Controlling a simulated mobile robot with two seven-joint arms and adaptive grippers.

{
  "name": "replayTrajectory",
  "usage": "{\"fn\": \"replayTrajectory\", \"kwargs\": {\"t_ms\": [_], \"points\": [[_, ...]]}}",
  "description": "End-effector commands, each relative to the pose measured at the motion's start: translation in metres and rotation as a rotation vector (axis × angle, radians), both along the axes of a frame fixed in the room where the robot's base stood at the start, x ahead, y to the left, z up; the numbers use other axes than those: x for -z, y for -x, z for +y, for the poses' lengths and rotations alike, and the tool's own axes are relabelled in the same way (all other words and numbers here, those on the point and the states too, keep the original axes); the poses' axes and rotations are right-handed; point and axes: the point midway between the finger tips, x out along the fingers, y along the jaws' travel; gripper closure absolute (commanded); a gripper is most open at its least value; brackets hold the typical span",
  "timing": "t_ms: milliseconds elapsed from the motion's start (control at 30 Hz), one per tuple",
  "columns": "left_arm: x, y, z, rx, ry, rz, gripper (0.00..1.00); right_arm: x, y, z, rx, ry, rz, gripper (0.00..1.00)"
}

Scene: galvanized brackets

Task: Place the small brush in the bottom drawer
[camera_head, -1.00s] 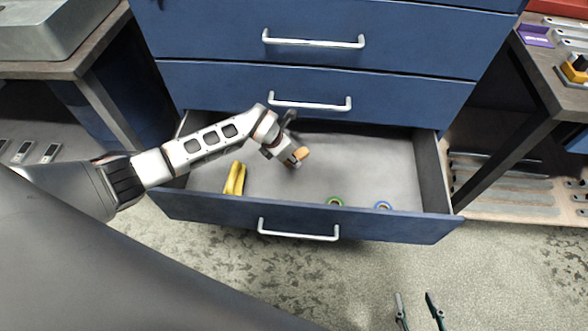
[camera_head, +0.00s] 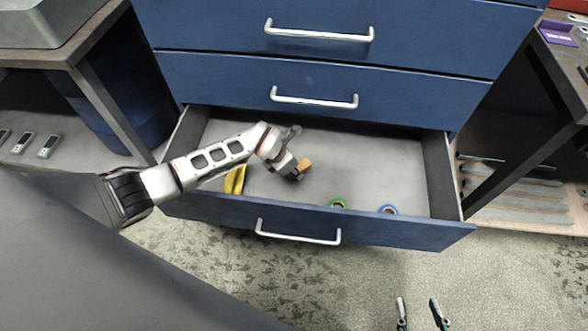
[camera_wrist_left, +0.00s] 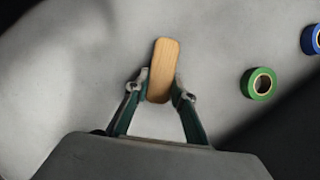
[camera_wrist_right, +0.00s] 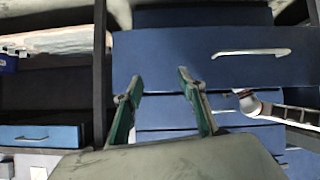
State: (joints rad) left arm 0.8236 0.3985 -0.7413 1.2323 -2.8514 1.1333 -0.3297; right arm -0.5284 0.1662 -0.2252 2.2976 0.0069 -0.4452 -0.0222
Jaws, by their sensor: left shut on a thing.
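The small brush shows its wooden back (camera_wrist_left: 163,70) between the fingers of my left gripper (camera_wrist_left: 160,88) in the left wrist view. In the head view the brush (camera_head: 304,165) is at the tip of my left arm, inside the open bottom drawer (camera_head: 390,170). Its bristles are hidden, and I cannot tell whether it touches the drawer floor. My left gripper is shut on it. My right gripper (camera_head: 421,312) is open and empty in front of the drawer, low in the head view; its spread fingers (camera_wrist_right: 153,88) also show in the right wrist view.
The drawer holds a yellow object (camera_head: 235,180) at left, a green tape roll (camera_head: 338,203) and a blue tape roll (camera_head: 388,210) near the front wall. Free floor lies right of the brush. Closed blue drawers (camera_head: 300,80) stand above. Workbenches flank the cabinet.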

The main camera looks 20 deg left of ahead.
Motion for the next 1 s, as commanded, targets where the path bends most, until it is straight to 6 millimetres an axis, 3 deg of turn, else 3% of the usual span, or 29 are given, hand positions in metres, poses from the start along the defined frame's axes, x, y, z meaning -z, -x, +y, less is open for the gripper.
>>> {"fn": "replayTrajectory", "kwargs": {"t_ms": [67,100,133,567,767,1000], "points": [[0.004,0.001,0.000,0.000,0.000,0.002,1.00,0.002,0.001,0.000,-0.001,-0.001,0.004,0.60],[0.003,0.001,0.000,0.000,0.000,0.002,0.68,0.002,0.001,0.001,-0.001,-0.001,0.003,0.60],[0.003,0.001,0.000,0.000,0.000,0.001,0.61,0.002,0.001,0.001,-0.002,-0.002,0.003,0.60],[-0.003,0.000,0.000,0.000,0.000,0.000,0.59,0.001,0.005,0.002,-0.002,-0.002,0.008,0.60],[-0.039,0.005,0.007,0.000,-0.001,-0.013,0.59,-0.014,-0.002,-0.003,0.001,0.012,-0.016,0.60],[-0.085,0.023,0.016,0.000,-0.001,-0.011,0.59,-0.010,0.002,-0.012,0.007,0.035,-0.001,0.60]]}}
